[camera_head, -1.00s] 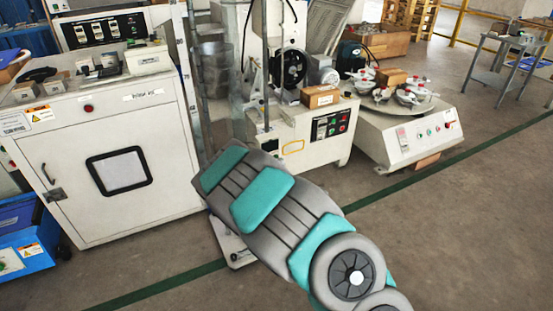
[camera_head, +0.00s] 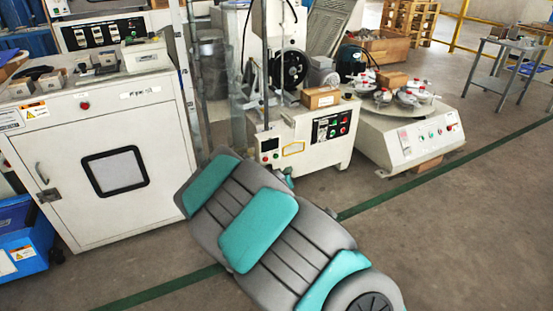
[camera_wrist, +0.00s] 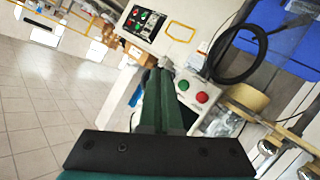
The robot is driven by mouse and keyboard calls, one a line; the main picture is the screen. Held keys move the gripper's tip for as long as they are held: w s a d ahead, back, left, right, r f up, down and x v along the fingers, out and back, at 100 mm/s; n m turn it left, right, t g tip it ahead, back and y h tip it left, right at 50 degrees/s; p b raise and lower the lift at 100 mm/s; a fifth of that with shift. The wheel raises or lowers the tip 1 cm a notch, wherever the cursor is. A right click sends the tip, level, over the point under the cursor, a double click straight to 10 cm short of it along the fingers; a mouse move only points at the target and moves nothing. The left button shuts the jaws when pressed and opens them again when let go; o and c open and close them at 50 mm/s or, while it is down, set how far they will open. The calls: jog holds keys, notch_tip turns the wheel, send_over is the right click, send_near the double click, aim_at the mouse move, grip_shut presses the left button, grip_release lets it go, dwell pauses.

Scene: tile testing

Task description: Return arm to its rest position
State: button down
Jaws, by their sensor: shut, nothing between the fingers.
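My arm (camera_head: 275,235), grey with teal pads, reaches from the bottom right toward the middle of the head view. My gripper shows in the wrist view (camera_wrist: 160,75); its two dark green fingers lie together with nothing between them. Beyond the fingertips is a white machine with a control panel (camera_wrist: 143,22). I cannot tell how near the fingertips are to it.
A white cabinet (camera_head: 165,190) with a dark window stands at left, with small boxes on top. A white machine (camera_head: 335,160) carries a cardboard box (camera_head: 320,97). A round turntable machine (camera_head: 415,145) stands to its right. The floor (camera_head: 470,230) at right is clear.

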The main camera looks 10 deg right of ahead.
jog(key=s+r+g+y, duration=0.2)
jog(key=s+g, duration=0.3)
jog(key=s, duration=1.1)
jog(key=s+r+g+y, duration=0.2)
jog(key=s+g, duration=0.3)
jog(key=s, duration=1.2)
jog(key=s+r+g+y, duration=0.2)
jog(key=s+r+g, duration=0.2)
jog(key=s, duration=1.3)
jog(key=shift+s+a+r+g, duration=0.15)
jog(key=shift+r+g, duration=0.15)
jog(key=shift+g, duration=0.1)
